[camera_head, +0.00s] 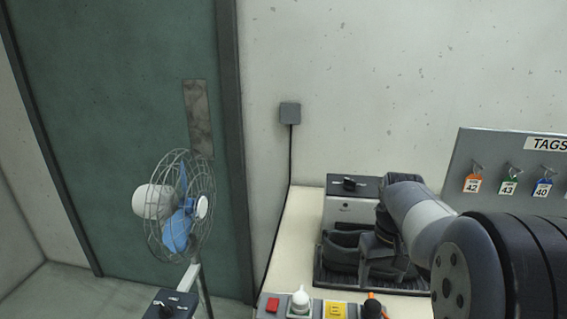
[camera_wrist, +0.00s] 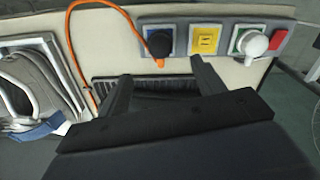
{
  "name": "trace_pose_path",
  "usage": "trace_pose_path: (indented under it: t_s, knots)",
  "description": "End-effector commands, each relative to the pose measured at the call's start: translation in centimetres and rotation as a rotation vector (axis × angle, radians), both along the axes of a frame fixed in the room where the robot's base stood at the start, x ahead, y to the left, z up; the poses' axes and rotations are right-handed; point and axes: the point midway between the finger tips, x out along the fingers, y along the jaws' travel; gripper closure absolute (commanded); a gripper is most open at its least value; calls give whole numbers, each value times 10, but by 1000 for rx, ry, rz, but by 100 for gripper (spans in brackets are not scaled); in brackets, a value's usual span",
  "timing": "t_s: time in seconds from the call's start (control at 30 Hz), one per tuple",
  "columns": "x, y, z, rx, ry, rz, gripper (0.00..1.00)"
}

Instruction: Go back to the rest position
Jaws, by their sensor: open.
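My gripper (camera_wrist: 160,90) is open in the wrist view, with its two dark fingers apart and nothing seen between them but a dark ribbed surface beyond. In the head view my arm reaches in from the right, and its wrist end is over the bench beside a dark machine (camera_head: 343,215). My fingertips are not clear in the head view.
A control panel (camera_wrist: 285,45) with a black plug, a yellow plate and a white knob lies along the bench edge. An orange cable (camera_wrist: 72,52) runs beside it. A tag board (camera_head: 510,160) stands at right. A fan (camera_head: 182,205) stands before the green door (camera_head: 110,110).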

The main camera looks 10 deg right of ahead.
Motion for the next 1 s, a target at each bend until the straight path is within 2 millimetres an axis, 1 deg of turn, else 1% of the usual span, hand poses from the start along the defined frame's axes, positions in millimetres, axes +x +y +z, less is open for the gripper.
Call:
trace_pose_path:
  t_s: [0.17, 0.27, 0.6, 0.7, 0.8, 0.87, 1.0]
  knots:
    - [0, 0, -5, 1, 2, 0, 35]
    - [0, 0, -16, 1, 4, 0, 35]
    - [-1, 0, -78, 2, 5, 0, 35]
    - [-1, 0, -94, 2, 5, 0, 35]
    - [-1, 0, -105, 1, 3, 0, 35]
    - [0, 0, -109, 1, 2, 0, 35]
    - [0, 0, -103, 0, -1, 0, 35]
